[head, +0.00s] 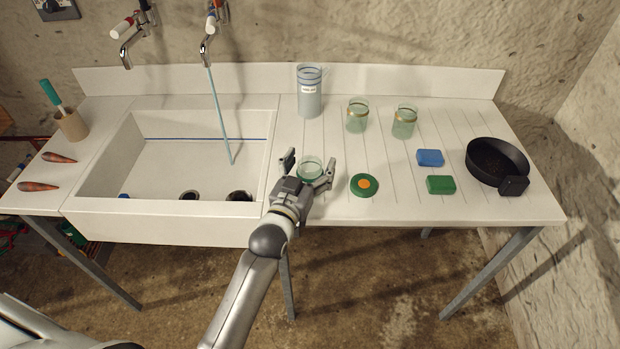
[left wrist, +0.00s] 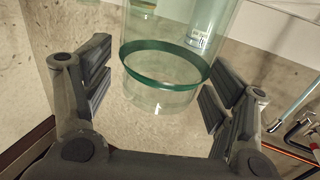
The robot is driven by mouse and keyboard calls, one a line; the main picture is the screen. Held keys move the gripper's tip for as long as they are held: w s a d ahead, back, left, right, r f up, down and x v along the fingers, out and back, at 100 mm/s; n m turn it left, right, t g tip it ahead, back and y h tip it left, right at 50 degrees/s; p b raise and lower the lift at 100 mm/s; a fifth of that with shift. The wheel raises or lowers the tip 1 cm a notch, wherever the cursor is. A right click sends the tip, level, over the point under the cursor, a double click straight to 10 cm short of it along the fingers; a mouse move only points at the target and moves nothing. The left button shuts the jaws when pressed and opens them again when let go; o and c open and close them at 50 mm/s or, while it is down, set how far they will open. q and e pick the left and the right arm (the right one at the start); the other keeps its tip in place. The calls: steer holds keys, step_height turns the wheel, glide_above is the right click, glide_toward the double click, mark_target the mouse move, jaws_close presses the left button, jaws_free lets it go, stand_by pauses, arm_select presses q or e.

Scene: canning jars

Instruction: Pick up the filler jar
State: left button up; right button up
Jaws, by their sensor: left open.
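A clear glass jar (head: 311,163) stands near the front of the white drainboard, just right of the sink. In the left wrist view it is a clear glass cylinder (left wrist: 165,98) with a green band around it. My left gripper (head: 308,170) is open, with one finger on each side of this glass; I cannot tell whether they touch it. A taller labelled jar (head: 310,103) stands at the back of the drainboard; its label is too small to read surely. I cannot tell for certain which one is the filler jar. My right gripper is not in view.
A green lid (head: 364,185), a blue sponge (head: 430,157), a green sponge (head: 441,185) and a black pan (head: 478,176) lie to the right. Water (head: 218,115) runs into the sink (head: 180,207).

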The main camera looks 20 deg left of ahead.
arm_select(q)
steer(key=shift+c, duration=0.3)
steer(key=c, duration=1.2)
steer(key=shift+r, duration=0.2)
